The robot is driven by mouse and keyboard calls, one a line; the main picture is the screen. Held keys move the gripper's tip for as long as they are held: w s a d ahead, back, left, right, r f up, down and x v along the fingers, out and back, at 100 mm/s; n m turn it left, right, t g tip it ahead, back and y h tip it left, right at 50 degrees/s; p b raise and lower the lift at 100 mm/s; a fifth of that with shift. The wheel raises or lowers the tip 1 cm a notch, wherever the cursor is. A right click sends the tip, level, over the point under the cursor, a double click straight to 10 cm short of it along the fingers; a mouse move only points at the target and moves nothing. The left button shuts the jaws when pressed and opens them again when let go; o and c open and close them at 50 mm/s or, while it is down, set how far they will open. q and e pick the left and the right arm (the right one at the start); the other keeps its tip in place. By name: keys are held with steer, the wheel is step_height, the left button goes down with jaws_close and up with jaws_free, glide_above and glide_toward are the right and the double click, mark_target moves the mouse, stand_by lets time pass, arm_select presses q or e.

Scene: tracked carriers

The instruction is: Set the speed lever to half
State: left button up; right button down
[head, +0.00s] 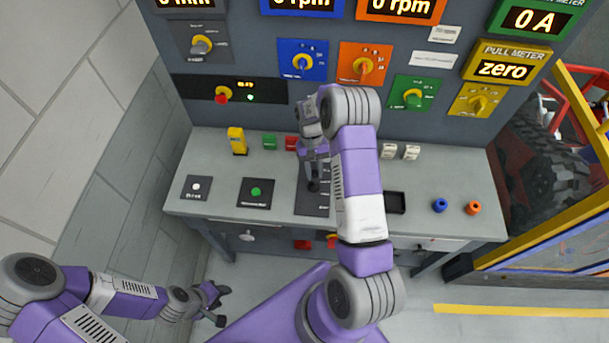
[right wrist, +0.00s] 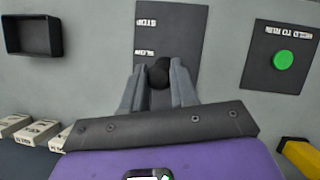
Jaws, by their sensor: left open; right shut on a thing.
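The speed lever's dark plate (head: 312,204) lies flat on the grey bench, partly covered by my right arm in the head view. In the right wrist view the plate (right wrist: 171,28) shows the upside-down labels STOP and SLOW; any further labels are hidden under my gripper. The lever's black knob (right wrist: 158,74) sits between the fingertips of my right gripper (right wrist: 157,72), just below the SLOW label in that view. My right gripper (head: 313,184) is shut on the knob from above. My left gripper (head: 217,303) is open and empty, low in front of the bench.
A green button plate (head: 256,192) is left of the lever. A yellow block (head: 237,140) and several small blocks stand at the back, below the knob panel.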

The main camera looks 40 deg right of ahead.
arm_select(q)
steer(key=shift+w+f+b, duration=0.35)
steer(key=shift+w+f, duration=0.15)
arm_select(e)
steer(key=shift+w+d+f, duration=0.15)
steer(key=shift+w+d, duration=0.7)
steer(key=shift+w, duration=0.05)
steer(key=c, duration=1.1)
jaws_free()
steer(key=shift+o, duration=1.1)
steer(key=shift+f, duration=0.1)
arm_select(q)
steer(key=shift+w+d, duration=0.1)
